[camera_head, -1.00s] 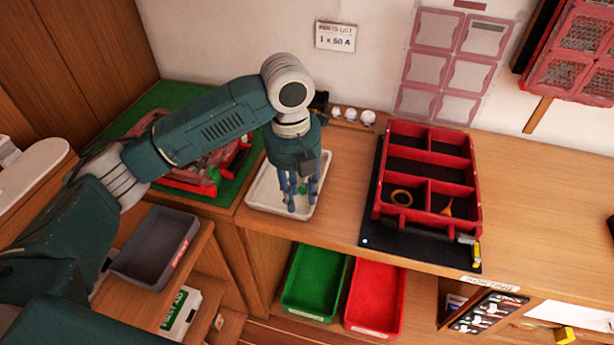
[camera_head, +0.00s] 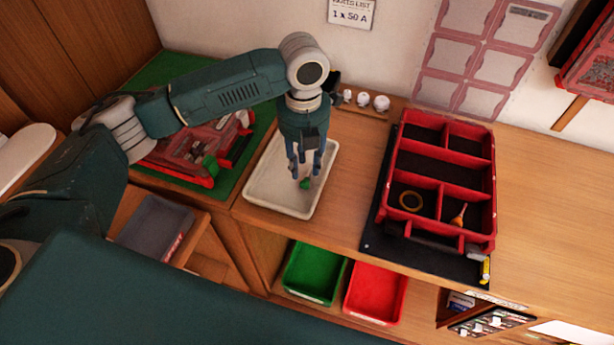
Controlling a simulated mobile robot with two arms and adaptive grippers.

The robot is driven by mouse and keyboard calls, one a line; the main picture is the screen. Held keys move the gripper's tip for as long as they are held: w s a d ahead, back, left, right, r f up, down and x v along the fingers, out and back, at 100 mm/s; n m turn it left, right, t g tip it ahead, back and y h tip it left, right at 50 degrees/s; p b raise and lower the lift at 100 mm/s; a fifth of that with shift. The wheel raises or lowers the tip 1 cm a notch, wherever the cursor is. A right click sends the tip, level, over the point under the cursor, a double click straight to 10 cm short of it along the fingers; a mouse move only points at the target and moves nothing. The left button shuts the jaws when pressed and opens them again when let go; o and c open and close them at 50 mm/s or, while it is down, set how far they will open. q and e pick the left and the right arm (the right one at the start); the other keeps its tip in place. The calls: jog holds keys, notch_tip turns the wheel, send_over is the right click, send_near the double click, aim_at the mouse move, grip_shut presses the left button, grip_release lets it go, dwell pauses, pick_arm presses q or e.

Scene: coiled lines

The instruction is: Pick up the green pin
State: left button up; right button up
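The small green pin (camera_head: 305,184) is at the white tray (camera_head: 262,198) on the wooden bench, in the middle of the head view. My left gripper (camera_head: 305,172) points down over this tray. Its fingers stand apart, one on each side just above the pin, with a gap between them. The pin shows at the level of the fingertips or slightly below; I cannot tell whether they touch it. My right gripper is not in view.
A red divided organizer (camera_head: 398,165) on a black mat stands right of the tray. A red case lies on a green mat (camera_head: 243,170) at left. Green (camera_head: 313,275) and red (camera_head: 375,293) bins sit below the bench front. Bench at far right is clear.

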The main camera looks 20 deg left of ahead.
aim_at(304, 179)
pick_arm(q)
jog(key=f, duration=0.2)
jog(key=f+p, duration=0.1)
jog(key=shift+s+f, duration=0.25)
jog(key=shift+f, duration=0.35)
jog(key=shift+c, duration=0.8)
grip_shut()
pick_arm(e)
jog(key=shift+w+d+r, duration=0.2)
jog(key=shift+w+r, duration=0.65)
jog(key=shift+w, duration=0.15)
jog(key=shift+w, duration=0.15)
